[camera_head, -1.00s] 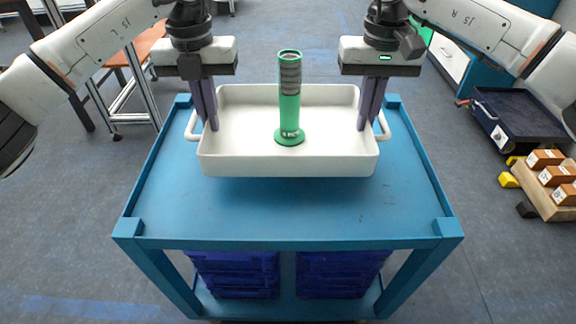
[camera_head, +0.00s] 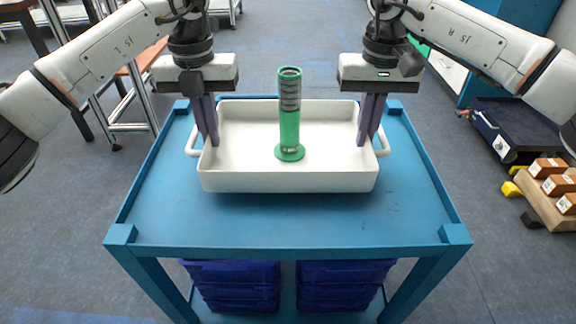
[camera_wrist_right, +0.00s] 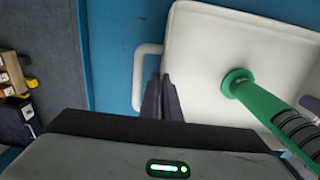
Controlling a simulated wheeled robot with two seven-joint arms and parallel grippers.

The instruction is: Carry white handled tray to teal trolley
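The white handled tray (camera_head: 240,182) is level over the back half of the teal trolley (camera_head: 290,228). A green cylinder with a grey ribbed upper part and a round foot (camera_head: 289,130) stands upright in the tray. My left gripper (camera_head: 212,140) is shut on the tray's left side by its handle. My right gripper (camera_head: 365,140) is shut on the right side by the other handle. The right wrist view shows my right fingers (camera_wrist_right: 162,100) pointing down at the handle (camera_wrist_right: 140,75) and tray wall. Whether the tray's underside touches the trolley top cannot be told.
Dark blue crates (camera_head: 235,285) sit on the trolley's lower shelf. The trolley's front top is bare. To the right on the floor are a dark blue cart (camera_head: 520,125) and a wooden pallet with brown boxes (camera_head: 550,190). An orange-topped stool (camera_head: 140,60) stands back left.

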